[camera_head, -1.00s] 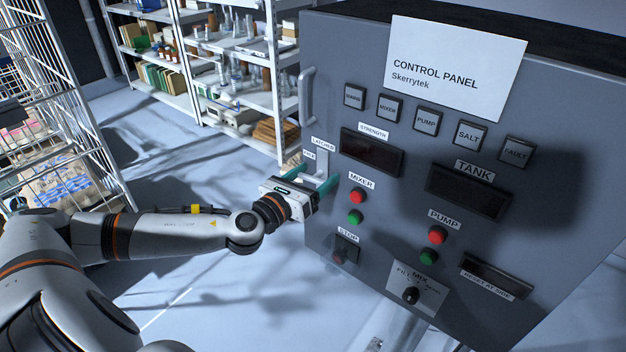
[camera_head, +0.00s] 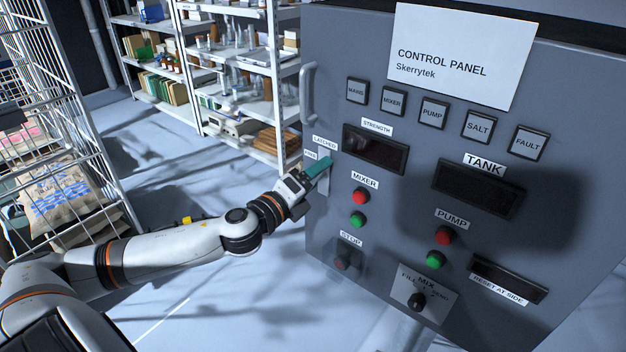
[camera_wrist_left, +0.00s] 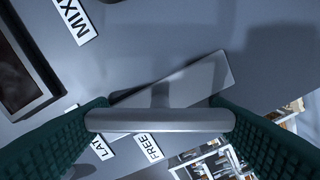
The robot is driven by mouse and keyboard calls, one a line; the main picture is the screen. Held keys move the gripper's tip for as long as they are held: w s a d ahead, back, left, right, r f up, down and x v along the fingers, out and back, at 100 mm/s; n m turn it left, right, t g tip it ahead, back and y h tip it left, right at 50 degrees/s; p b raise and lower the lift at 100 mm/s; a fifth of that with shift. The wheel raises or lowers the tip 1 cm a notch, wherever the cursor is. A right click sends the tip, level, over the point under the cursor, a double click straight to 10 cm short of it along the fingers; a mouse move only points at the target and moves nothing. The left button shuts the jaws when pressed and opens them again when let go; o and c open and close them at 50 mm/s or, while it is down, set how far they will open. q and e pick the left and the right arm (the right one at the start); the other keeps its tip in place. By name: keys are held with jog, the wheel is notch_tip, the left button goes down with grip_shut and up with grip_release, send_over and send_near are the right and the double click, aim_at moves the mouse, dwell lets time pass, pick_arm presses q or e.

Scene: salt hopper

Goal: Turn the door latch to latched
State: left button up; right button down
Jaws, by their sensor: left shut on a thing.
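The control panel cabinet (camera_head: 400,220) has its door latch (camera_head: 324,184) at its left edge, below the LATCHED label (camera_head: 325,142) and beside the FREE label (camera_head: 310,155). My left gripper (camera_head: 319,167) is at the latch, its teal fingers mostly covering it. In the left wrist view the latch's grey bar handle (camera_wrist_left: 160,121) lies across between the two fingers, which are shut on its ends. A flat grey plate (camera_wrist_left: 205,80) sits slanted behind the bar. The exact latch angle is hard to tell in the head view. My right gripper is out of view.
A vertical door handle (camera_head: 308,93) stands above the latch. Red and green MIXER buttons (camera_head: 359,207) and a STOP button (camera_head: 342,262) are close by. Shelves (camera_head: 240,90) and a wire rack (camera_head: 60,130) stand at the left. The floor between is clear.

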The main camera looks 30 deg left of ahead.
pick_arm(q)
jog(key=n, duration=0.2)
jog(key=shift+n, duration=0.4)
jog(key=shift+a+n+p, duration=0.1)
jog(key=shift+n+p, duration=0.2)
jog(key=shift+n, duration=0.9)
jog(key=shift+f+n, duration=0.1)
jog(key=shift+n, duration=0.2)
jog(key=o, duration=1)
jog(key=shift+s+a+b, duration=0.15)
jog(key=shift+s+b, duration=0.3)
jog(key=shift+s, duration=1.55)
jog(key=shift+s+a+b, duration=0.15)
jog(key=shift+s+b, duration=0.35)
jog(key=shift+s, duration=1.5)
jog(key=shift+s+a+b, duration=0.15)
jog(key=shift+s+b, duration=0.3)
jog(key=shift+s, duration=1.55)
